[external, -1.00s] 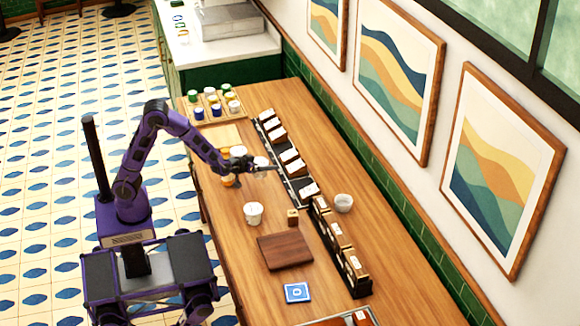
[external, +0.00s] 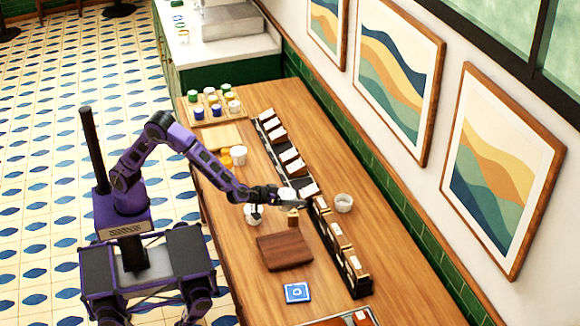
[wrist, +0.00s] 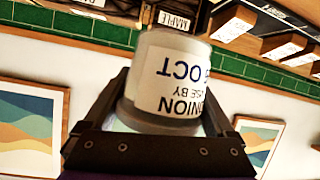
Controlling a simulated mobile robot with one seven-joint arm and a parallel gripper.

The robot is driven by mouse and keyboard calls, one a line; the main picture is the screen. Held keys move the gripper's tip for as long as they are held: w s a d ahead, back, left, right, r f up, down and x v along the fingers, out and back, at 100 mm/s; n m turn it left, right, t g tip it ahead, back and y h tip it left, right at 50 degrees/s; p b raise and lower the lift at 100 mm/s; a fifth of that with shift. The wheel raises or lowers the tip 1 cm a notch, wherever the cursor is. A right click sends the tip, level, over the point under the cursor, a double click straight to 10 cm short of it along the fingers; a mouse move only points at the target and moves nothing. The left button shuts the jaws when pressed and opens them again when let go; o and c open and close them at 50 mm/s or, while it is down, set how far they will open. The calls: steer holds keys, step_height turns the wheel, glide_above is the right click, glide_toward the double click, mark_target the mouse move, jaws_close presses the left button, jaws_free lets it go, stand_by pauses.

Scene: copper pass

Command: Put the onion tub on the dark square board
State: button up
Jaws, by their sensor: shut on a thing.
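The onion tub (external: 287,193) is a pale tub held in my gripper (external: 284,199), above the table. In the wrist view the onion tub (wrist: 165,80) sits between the two dark fingers (wrist: 165,110), its white label reading ONION upside down. My gripper is shut on it. The dark square board (external: 284,251) lies bare on the table, below the gripper in the external picture and apart from the tub. The board does not show in the wrist view.
A small wooden block (external: 293,217) stands at the board's far side. Dark racks (external: 340,250) and a white bowl (external: 343,202) are to the right.

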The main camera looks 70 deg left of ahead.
steer(key=s+d+h, duration=0.1)
steer(key=s+d, duration=0.2)
steer(key=d, duration=0.6)
steer(key=m, duration=0.1)
glide_above(293, 246)
step_height(293, 246, down, 6)
steer(key=shift+r, duration=0.2)
steer(key=shift+f+b, duration=0.4)
steer(key=shift+f, duration=1.85)
steer(key=shift+f, duration=0.1)
steer(key=o, duration=1.2)
